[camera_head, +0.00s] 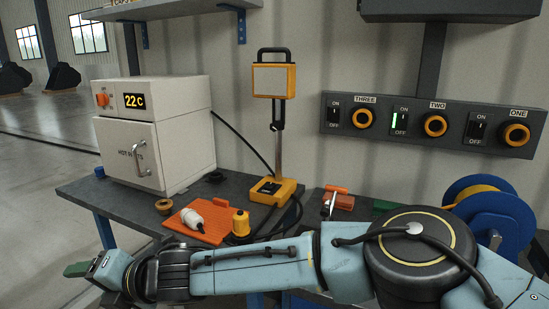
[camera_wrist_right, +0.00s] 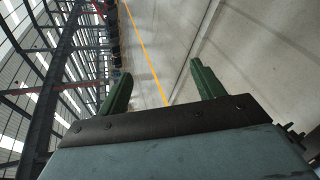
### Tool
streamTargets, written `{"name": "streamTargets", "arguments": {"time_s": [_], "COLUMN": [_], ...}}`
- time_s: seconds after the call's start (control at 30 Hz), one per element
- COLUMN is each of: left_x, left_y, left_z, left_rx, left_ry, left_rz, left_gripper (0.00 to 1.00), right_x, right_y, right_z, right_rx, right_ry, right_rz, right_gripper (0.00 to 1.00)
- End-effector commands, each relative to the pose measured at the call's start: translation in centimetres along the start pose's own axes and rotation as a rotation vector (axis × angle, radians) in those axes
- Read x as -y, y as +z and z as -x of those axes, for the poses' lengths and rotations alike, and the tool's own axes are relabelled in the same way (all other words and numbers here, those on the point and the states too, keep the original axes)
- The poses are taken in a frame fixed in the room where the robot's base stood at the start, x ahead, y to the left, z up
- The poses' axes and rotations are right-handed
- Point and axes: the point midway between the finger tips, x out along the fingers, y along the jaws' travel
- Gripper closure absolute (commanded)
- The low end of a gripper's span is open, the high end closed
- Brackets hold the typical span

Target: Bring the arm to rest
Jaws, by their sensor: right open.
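My right arm (camera_head: 260,272) stretches across the bottom of the head view from right to left, in front of the workbench. Its gripper (camera_head: 76,269) is at the far left, beyond the bench's left side, with a green finger showing. In the right wrist view the two green fingers of this gripper (camera_wrist_right: 160,75) stand wide apart with nothing between them. Behind them are only the hall floor and steel framing. My left gripper is in neither view.
The workbench (camera_head: 85,190) carries a white oven (camera_head: 190,150), an orange board (camera_head: 185,225) with a white bulb-like part, a yellow lamp stand (camera_head: 272,190) and a blue reel (camera_head: 490,215). A switch panel (camera_head: 455,125) hangs on the wall. Open floor lies left.

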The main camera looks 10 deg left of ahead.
Motion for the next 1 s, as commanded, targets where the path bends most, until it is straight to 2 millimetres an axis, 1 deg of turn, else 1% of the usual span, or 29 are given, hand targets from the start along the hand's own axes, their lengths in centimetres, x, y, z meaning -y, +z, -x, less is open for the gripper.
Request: {"name": "streamTargets", "arguments": {"time_s": [0.03,0.1,0.23,0.33,0.37,0.43,0.47,0.57,0.6,0.67,0.7,0.77,0.8,0.87,0.9,0.97,1.0], "left_x": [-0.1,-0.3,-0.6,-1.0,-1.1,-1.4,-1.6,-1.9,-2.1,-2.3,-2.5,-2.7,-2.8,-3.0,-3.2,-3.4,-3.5], "left_y": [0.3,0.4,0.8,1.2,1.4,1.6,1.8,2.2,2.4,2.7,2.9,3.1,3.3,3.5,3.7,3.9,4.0], "left_z": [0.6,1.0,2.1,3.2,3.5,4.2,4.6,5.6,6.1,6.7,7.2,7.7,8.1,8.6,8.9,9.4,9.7], "left_rx": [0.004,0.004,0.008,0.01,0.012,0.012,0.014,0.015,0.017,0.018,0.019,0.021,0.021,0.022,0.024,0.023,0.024], "left_ry": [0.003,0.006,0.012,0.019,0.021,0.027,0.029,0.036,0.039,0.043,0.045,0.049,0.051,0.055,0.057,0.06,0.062], "left_rz": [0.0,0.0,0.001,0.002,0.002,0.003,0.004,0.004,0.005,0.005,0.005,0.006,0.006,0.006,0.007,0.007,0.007], "left_gripper": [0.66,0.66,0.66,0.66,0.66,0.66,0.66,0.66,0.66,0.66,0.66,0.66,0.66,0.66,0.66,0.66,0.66], "right_x": [-0.7,-1.2,-1.4,0.0,0.8,3.3,4.7,10.1,12.7,16.9,19.7,23.8,26.3,30.1,32.3,35.5,37.5], "right_y": [0.4,1.1,3.6,6.2,7.0,8.6,9.2,10.3,10.3,9.8,9.0,7.5,6.2,3.9,2.1,-0.8,-2.8], "right_z": [0.1,0.2,0.8,1.9,2.4,3.5,4.0,6.1,7.0,8.5,9.6,11.2,12.3,14.0,15.1,16.9,18.1], "right_rx": [0.011,0.033,0.095,0.169,0.193,0.256,0.285,0.387,0.43,0.5,0.547,0.615,0.66,0.728,0.771,0.837,0.881], "right_ry": [0.027,0.061,0.129,0.181,0.194,0.218,0.225,0.238,0.237,0.229,0.221,0.205,0.192,0.167,0.149,0.121,0.1], "right_rz": [-0.06,-0.147,-0.359,-0.576,-0.645,-0.807,-0.877,-1.109,-1.2,-1.337,-1.426,-1.546,-1.62,-1.725,-1.789,-1.881,-1.937], "right_gripper": [0.33,0.33,0.33,0.33,0.33,0.33,0.33,0.33,0.33,0.33,0.33,0.33,0.33,0.33,0.33,0.33,0.33]}}
